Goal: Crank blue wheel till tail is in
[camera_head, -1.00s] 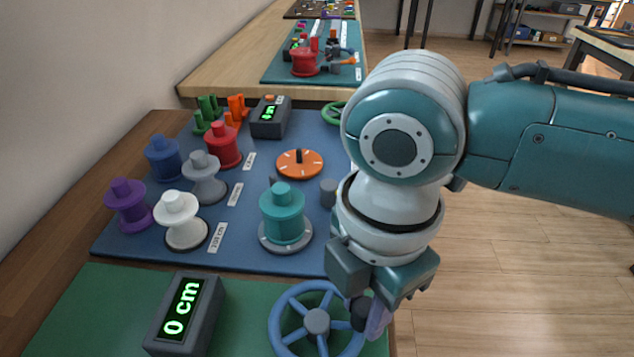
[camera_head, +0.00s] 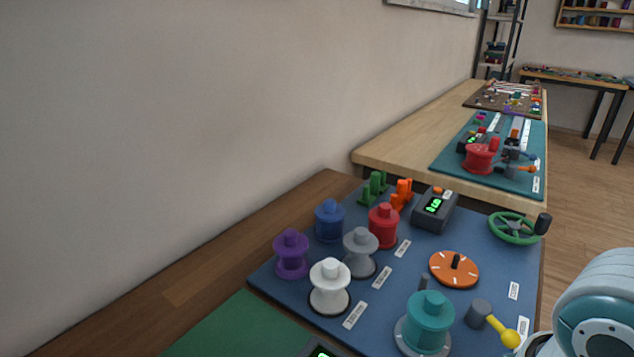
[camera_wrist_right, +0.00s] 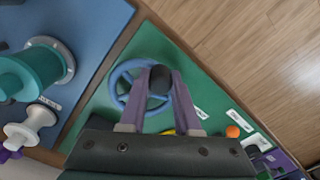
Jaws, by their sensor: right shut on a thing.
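The blue wheel (camera_wrist_right: 114,84) is on the green mat (camera_wrist_right: 98,117) in the right wrist view. Its dark crank knob (camera_wrist_right: 160,77) stands between the two purple fingers of my right gripper (camera_wrist_right: 159,84), which is shut on it. The wheel is out of the head view. There, only the top edge of its dark counter box (camera_head: 320,350) shows at the bottom, with the reading cut off. I see no cord tail. My left gripper is not in view.
The blue board (camera_head: 283,278) beyond the green mat holds several colored spools, including a teal spool (camera_head: 429,322) and a white spool (camera_head: 329,286). It also has an orange dial (camera_head: 454,269) and a green wheel (camera_head: 514,229). An orange ball (camera_wrist_right: 232,131) sits near the green mat's edge.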

